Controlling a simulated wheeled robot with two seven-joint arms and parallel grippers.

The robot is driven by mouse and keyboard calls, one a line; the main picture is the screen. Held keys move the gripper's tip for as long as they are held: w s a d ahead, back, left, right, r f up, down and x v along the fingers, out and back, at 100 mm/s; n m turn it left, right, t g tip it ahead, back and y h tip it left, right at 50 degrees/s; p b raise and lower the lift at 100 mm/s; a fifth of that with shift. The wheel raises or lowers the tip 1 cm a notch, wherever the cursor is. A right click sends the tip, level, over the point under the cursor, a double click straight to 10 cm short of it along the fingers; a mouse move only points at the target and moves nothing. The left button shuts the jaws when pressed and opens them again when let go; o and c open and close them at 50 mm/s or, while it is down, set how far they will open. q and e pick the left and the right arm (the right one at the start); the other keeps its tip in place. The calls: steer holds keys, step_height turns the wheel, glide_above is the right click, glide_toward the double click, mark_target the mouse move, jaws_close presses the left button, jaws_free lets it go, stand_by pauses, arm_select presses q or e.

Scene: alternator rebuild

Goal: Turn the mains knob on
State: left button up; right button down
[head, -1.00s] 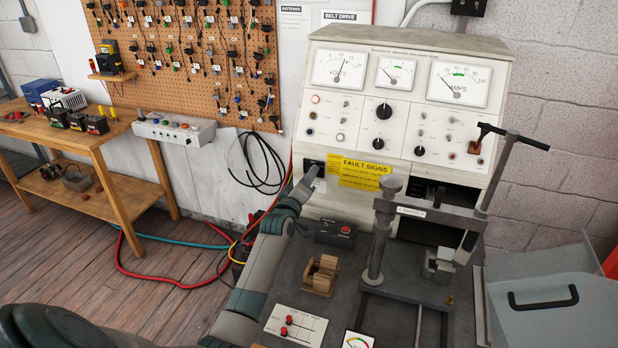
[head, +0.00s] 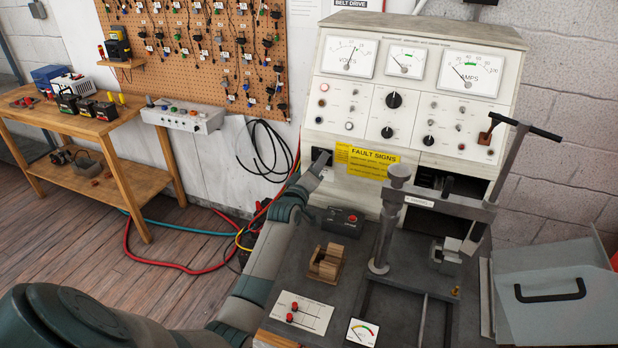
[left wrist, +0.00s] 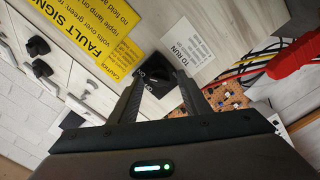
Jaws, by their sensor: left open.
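In the head view the left gripper (head: 319,167) partly hides the knob. My right gripper is not in view.
A white TO RUN label (left wrist: 187,50) is beside the knob plate. Red, black and yellow cables (left wrist: 262,62) run close by.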

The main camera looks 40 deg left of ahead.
arm_select(q)
steer(key=b+v, duration=0.4)
steer(key=v, duration=1.3)
steer(key=shift+s+b, duration=0.15)
steer(key=shift+b, duration=0.2)
steer(key=shift+d, duration=0.15)
